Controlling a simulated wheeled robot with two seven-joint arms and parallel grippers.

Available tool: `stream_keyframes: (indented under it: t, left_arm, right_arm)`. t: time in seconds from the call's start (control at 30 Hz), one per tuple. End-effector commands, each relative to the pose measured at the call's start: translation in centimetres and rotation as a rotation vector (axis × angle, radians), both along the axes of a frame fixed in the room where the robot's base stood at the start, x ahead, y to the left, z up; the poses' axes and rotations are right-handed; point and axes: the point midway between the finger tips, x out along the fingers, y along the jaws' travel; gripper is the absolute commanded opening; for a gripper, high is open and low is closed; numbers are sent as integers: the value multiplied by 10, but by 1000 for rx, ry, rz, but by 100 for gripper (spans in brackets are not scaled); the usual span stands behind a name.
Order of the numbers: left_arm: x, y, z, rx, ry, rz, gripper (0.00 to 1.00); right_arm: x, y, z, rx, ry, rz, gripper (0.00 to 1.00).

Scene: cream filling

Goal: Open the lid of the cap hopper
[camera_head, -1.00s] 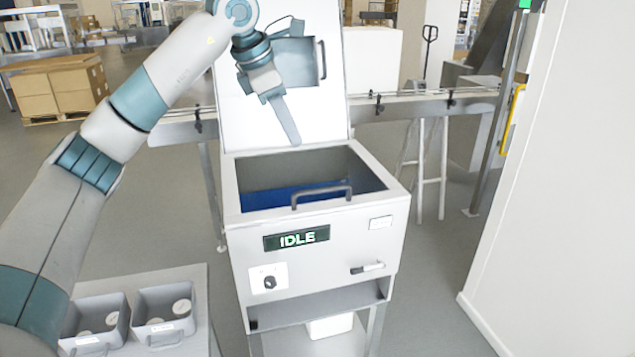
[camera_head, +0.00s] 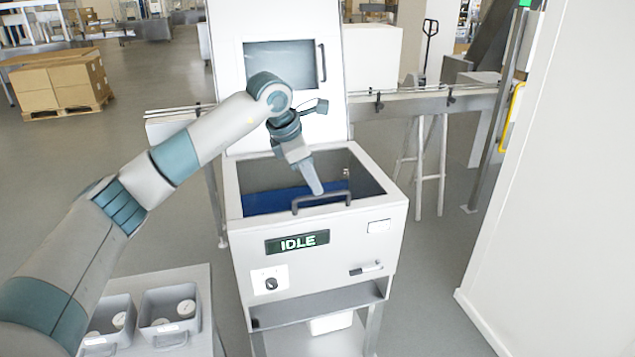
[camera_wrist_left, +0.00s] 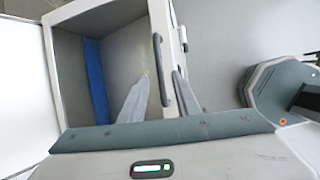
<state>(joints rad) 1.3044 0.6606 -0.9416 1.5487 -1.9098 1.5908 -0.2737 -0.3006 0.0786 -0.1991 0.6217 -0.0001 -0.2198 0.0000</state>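The cap hopper (camera_head: 385,205) is a white box whose top shows a grey interior and a blue strip. I cannot tell whether a clear lid covers this top. A dark grey bar handle (camera_head: 322,199) stands at its front edge; it also shows in the left wrist view (camera_wrist_left: 160,62). My left gripper (camera_head: 320,189) points down at the handle. In the wrist view its fingers (camera_wrist_left: 162,80) are spread, one on each side of the handle, with gaps. Contact cannot be seen. My right gripper is out of view.
A white upright panel (camera_head: 232,60) with a window and side handle stands behind the hopper. Below the opening are an IDLE display (camera_head: 297,242) and a knob (camera_head: 271,284). Grey bins (camera_head: 169,317) with round caps stand on a table at lower left. A white wall is at right.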

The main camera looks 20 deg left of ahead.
Motion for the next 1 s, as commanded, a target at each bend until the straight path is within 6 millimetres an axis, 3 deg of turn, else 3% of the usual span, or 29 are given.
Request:
stream_keyframes:
  t: [0.3,0.7,0.83,1.0]
  left_arm:
    - [12,-8,-32,1,3,0,30]
    - [14,-9,-36,0,0,-1,30]
    - [14,-9,-36,0,0,-1,0]
    - [14,-9,-36,0,0,-1,0]
  right_arm:
    - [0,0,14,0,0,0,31]
    - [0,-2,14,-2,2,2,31]
    - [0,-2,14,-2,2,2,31]
    - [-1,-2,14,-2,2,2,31]
